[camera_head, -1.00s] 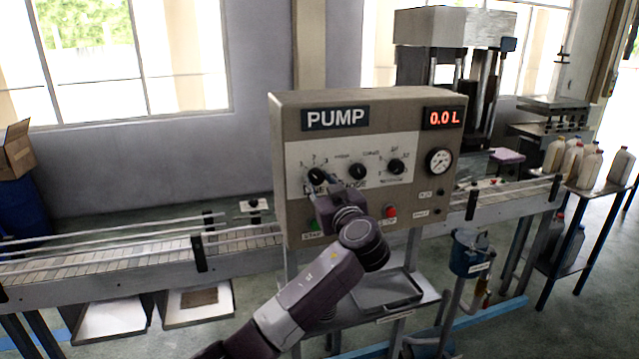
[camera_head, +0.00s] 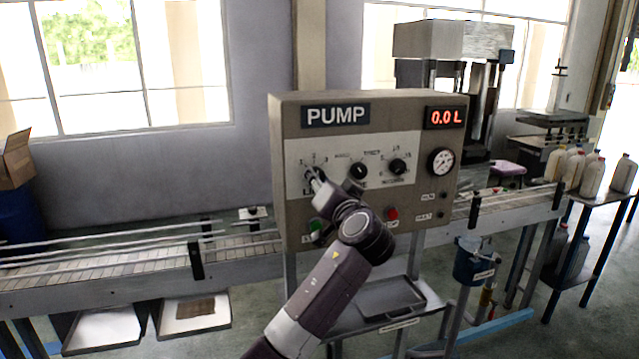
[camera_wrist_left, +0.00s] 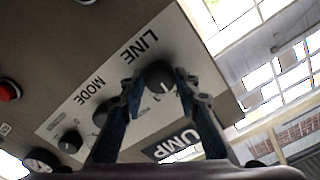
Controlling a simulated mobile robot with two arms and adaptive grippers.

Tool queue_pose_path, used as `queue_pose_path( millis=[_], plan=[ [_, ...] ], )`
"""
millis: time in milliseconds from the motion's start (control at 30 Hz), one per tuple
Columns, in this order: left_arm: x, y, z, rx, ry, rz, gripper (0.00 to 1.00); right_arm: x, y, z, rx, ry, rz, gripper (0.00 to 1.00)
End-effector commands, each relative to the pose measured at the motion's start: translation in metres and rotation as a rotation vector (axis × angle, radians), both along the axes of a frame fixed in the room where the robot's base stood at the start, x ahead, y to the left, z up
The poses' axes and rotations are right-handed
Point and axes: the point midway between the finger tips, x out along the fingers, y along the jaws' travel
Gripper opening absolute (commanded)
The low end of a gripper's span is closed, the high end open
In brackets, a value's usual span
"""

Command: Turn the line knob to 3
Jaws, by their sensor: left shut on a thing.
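The line knob (camera_wrist_left: 159,73) is a round dark knob at the left of the white strip on the pump panel (camera_head: 400,205). The LINE label (camera_wrist_left: 140,47) lies beside the knob. I cannot read the knob's pointer position. The mode knob (camera_head: 358,172) is to its right. My right gripper is not in view.
A third knob (camera_head: 397,166), a gauge (camera_head: 440,161), a green button (camera_head: 316,225) and a red button (camera_head: 392,214) are on the panel. The display (camera_head: 445,118) reads 0.0 L. A conveyor (camera_head: 120,268) runs behind; bottles (camera_head: 592,176) stand at right.

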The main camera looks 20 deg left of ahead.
Motion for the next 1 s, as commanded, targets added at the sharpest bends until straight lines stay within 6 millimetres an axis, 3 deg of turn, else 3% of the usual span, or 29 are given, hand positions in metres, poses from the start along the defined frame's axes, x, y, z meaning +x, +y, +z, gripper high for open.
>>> queue_pose_path(
  millis=[600, 1000],
  plan=[
    [0.0, 0.0, 0.001, 0.452, 0.309, 0.0, 0.05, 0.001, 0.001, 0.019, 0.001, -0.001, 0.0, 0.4],
    [0.0, 0.001, 0.0, 0.599, 0.408, 0.001, 0.05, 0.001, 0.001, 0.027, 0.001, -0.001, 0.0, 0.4]
  ],
)
